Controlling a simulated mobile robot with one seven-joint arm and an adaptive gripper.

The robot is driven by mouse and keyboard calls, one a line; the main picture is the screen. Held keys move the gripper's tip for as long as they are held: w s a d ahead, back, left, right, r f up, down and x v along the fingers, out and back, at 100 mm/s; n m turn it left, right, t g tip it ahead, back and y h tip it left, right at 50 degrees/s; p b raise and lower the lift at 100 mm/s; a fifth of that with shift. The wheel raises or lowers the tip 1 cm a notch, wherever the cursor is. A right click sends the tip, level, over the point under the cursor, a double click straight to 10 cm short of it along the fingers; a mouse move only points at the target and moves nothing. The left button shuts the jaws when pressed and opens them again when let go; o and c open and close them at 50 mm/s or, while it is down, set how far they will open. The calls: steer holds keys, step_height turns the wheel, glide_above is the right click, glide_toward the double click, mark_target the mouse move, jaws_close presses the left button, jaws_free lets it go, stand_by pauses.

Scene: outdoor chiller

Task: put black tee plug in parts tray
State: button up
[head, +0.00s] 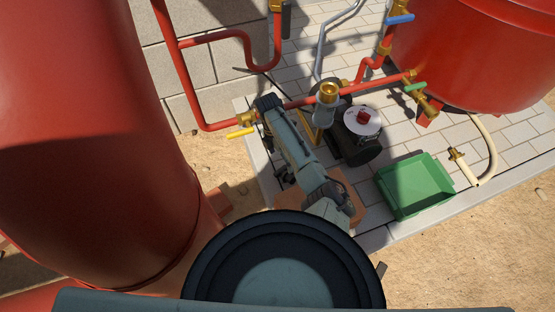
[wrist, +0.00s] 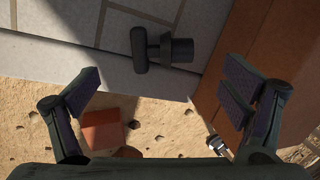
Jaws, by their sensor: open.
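The black tee plug (wrist: 158,48) lies on the pale paving slabs in the wrist view, its crossbar to the left and its thicker round end to the right. My gripper (wrist: 160,92) is open and empty, its two fingers wide apart at left and right. The plug appears beyond the fingertips, between their lines, and apart from them. In the head view my arm hides the plug. The green parts tray (head: 435,175) sits on the paving at the right of the head view and looks empty.
An orange-brown surface (wrist: 268,45) borders the paving at the right of the wrist view. A reddish block (wrist: 102,129) lies on sandy ground. Red pipes (head: 300,102), a dark pump (head: 358,150) and a pale hose (head: 488,155) stand around the tray and my arm.

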mark_target(285, 173)
steer(key=shift+s+d+f, duration=0.1)
steer(key=shift+s+f, duration=0.1)
steer(key=shift+f, duration=0.15)
steer(key=b+x, duration=0.1)
steer(key=x, duration=0.6)
steer(key=shift+s, duration=0.1)
steer(key=c, duration=1.2)
steer(key=shift+r, duration=0.1)
steer(key=shift+c, duration=0.2)
